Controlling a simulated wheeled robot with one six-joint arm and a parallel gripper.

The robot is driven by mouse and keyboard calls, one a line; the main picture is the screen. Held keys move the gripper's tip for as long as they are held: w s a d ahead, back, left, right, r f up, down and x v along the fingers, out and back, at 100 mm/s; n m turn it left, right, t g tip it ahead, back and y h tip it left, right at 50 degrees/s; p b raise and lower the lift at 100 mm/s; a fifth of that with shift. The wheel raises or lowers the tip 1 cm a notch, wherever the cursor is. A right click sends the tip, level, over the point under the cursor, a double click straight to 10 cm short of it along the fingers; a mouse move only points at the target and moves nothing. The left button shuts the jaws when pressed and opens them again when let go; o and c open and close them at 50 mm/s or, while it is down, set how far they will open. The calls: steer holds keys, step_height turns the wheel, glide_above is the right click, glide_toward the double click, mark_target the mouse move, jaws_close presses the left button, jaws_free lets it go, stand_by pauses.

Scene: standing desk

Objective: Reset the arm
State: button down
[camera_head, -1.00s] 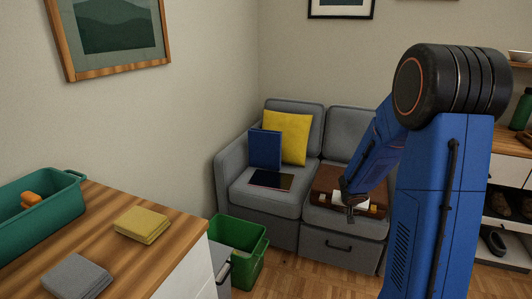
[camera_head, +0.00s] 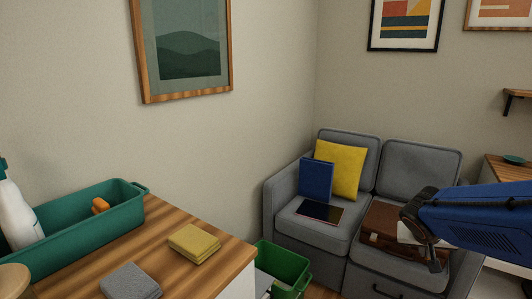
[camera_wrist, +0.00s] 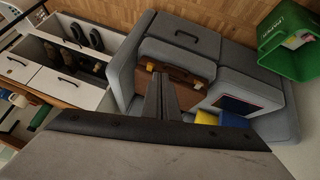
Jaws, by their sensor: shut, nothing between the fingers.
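My gripper (camera_wrist: 162,80) shows in the wrist view with its two dark fingers together and nothing between them. In that view it lies in front of the brown briefcase (camera_wrist: 182,72) and the grey sofa (camera_wrist: 235,57), apart from them as far as I can tell. In the head view my blue arm reaches in from the right edge, and its dark end overlaps the right side of the sofa (camera_head: 283,205). The fingertips are hard to make out there.
A wooden counter (camera_head: 150,250) at left holds a teal bin (camera_head: 95,232), a yellow cloth stack (camera_head: 194,243) and a grey one (camera_head: 130,281). A green bin (camera_head: 283,262) stands on the floor. The sofa also bears a yellow cushion (camera_head: 348,165) and a blue book (camera_head: 316,180).

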steer(key=s+a+r+n+y, duration=0.1)
steer(key=s+a+n+y, duration=0.4)
steer(key=s+a, duration=1)
steer(key=s, duration=0.3)
steer(key=shift+r+y, duration=0.3)
steer(key=shift+r, duration=0.1)
